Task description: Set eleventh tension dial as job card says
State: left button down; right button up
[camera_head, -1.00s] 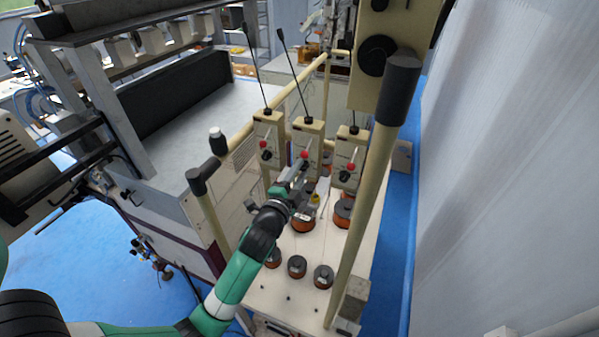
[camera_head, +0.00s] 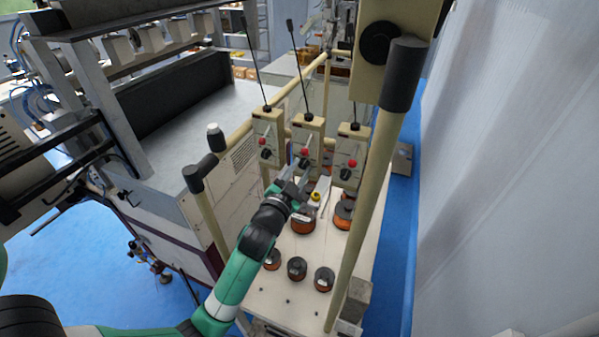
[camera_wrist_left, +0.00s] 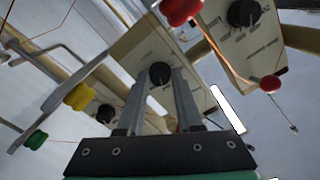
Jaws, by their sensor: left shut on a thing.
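Three cream tension boxes stand in a row in the head view: left (camera_head: 267,123), middle (camera_head: 309,131) and right (camera_head: 354,138). Each has a red-knobbed lever and a black dial. My left gripper (camera_head: 302,170) is at the front of the middle box. In the left wrist view its two fingers (camera_wrist_left: 160,78) are shut on that box's black dial (camera_wrist_left: 159,74), one on each side. A neighbouring dial (camera_wrist_left: 243,13) shows at upper right there. The dial marks are too small to read. I cannot make out a job card's writing. My right gripper is not in view.
Orange-and-black spools (camera_head: 297,268) stand on the cream table below the boxes. A thick cream post with a black cap (camera_head: 402,75) rises at the right.

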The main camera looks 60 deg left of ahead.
pick_arm(q)
jog(key=shift+n, duration=0.4)
jog(key=c, duration=0.6)
grip_release()
jog(key=b+v, duration=0.1)
jog(key=v, duration=1)
jog(key=shift+s+d, duration=0.2)
jog(key=shift+d, duration=0.05)
